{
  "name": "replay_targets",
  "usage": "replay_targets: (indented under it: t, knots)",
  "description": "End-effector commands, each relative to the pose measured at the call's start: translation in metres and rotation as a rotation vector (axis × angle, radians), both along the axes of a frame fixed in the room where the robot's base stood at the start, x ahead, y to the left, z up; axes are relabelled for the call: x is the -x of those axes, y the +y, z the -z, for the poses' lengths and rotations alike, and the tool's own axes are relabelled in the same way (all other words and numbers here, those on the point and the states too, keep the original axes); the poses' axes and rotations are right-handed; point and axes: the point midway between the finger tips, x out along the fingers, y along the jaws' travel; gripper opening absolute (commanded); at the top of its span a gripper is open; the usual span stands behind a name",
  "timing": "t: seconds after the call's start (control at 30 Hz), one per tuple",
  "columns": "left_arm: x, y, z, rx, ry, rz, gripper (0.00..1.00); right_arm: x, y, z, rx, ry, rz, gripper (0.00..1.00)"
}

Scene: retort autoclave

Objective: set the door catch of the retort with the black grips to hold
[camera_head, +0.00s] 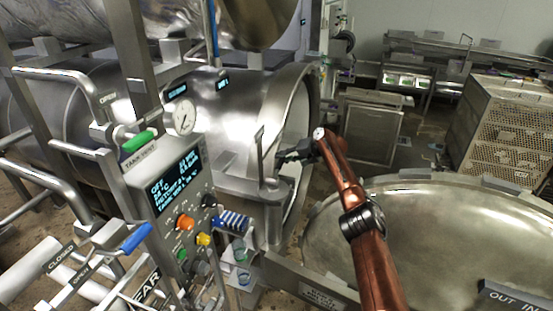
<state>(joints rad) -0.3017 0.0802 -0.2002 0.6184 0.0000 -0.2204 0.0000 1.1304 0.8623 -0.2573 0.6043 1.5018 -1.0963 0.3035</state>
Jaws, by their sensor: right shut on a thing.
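The steel retort (235,110) lies on its side in the middle, with its round mouth rim facing right. An upright steel lever (260,150) stands by the front of that rim, above a steel bracket; it looks like the door catch. My right gripper (281,157), black on a red-brown arm, reaches in from the lower right and is shut on the catch at the lever's right side. The fingers are small and dark here, so the exact contact is hard to see. No black grips can be made out. My left gripper is not in view.
A control panel (158,170) with a lit display, knobs and a green-gripped handle (138,142) stands at left. A blue-gripped handle (136,238) is below it. A large round steel door (455,235) fills the lower right. A perforated crate (505,130) stands behind it.

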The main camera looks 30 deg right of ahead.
Motion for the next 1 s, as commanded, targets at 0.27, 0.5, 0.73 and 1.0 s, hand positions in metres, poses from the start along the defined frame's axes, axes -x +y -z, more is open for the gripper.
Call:
replay_targets:
  t: [0.27, 0.5, 0.73, 1.0]
  knots:
    - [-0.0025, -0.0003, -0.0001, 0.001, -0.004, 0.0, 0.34, 0.0016, -0.002, 0.0009, -0.008, 0.005, 0.004, 0.0]
    - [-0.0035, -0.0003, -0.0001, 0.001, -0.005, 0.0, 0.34, 0.0011, -0.0017, 0.0014, -0.007, 0.006, 0.004, 0.24]
    - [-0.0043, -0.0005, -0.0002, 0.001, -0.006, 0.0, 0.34, 0.0009, -0.0015, 0.0008, -0.006, 0.005, 0.004, 0.34]
    - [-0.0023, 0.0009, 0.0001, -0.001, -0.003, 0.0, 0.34, 0.0027, -0.0031, -0.0001, -0.006, 0.005, 0.004, 0.34]
